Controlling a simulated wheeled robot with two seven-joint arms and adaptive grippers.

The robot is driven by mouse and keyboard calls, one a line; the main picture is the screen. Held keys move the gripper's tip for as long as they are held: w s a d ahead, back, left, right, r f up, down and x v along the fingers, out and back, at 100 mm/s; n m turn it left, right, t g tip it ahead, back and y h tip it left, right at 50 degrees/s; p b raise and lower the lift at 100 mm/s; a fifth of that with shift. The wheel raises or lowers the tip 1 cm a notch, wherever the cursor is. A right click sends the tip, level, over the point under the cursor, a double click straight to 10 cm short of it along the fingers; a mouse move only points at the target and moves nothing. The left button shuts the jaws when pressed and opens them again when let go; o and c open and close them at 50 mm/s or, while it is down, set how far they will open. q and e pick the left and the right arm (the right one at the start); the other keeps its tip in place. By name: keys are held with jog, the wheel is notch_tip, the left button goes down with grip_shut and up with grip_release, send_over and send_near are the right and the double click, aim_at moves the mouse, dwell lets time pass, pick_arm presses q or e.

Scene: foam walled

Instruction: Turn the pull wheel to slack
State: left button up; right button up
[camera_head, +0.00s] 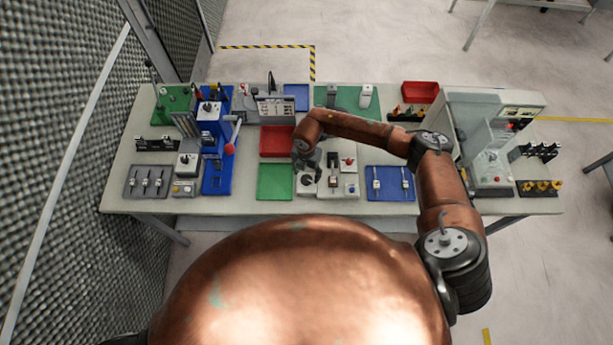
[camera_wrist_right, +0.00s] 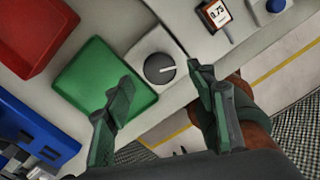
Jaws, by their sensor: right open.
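A dark round wheel with a white pointer (camera_wrist_right: 160,68) sits on a pale box (camera_wrist_right: 150,45) in the right wrist view. It looks like the pull wheel, though I see no label on it. In the head view the same pale box (camera_head: 307,187) stands at the table's front, right of the green tray. My right gripper (camera_wrist_right: 161,80) is open, its two fingers apart on either side of the wheel in the picture. I cannot tell their height above it. In the head view the right gripper (camera_head: 307,166) is over the back of that box. My left gripper is not in view.
A green tray (camera_head: 274,182) lies left of the box and a red tray (camera_head: 276,141) behind it. A blue tray with tools (camera_head: 390,184) lies to the right. The table is crowded.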

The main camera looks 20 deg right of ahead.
aim_at(306, 179)
jog(key=shift+f+p, duration=0.3)
jog(key=shift+f, duration=1.55)
jog(key=shift+c, duration=0.5)
jog(key=shift+a, duration=0.1)
jog(key=c, duration=1.1)
jog(key=shift+o, duration=0.2)
jog(key=shift+f+n+b, duration=0.1)
jog(key=shift+n+b, duration=1.2)
jog(key=shift+n, duration=0.1)
jog(key=n+b, duration=0.3)
jog(key=shift+n, duration=0.3)
jog(key=n+b, duration=1.1)
jog(key=shift+n+b, duration=0.3)
jog(key=shift+n, duration=0.1)
jog(key=shift+n+b, duration=2.05)
jog(key=shift+n, duration=0.45)
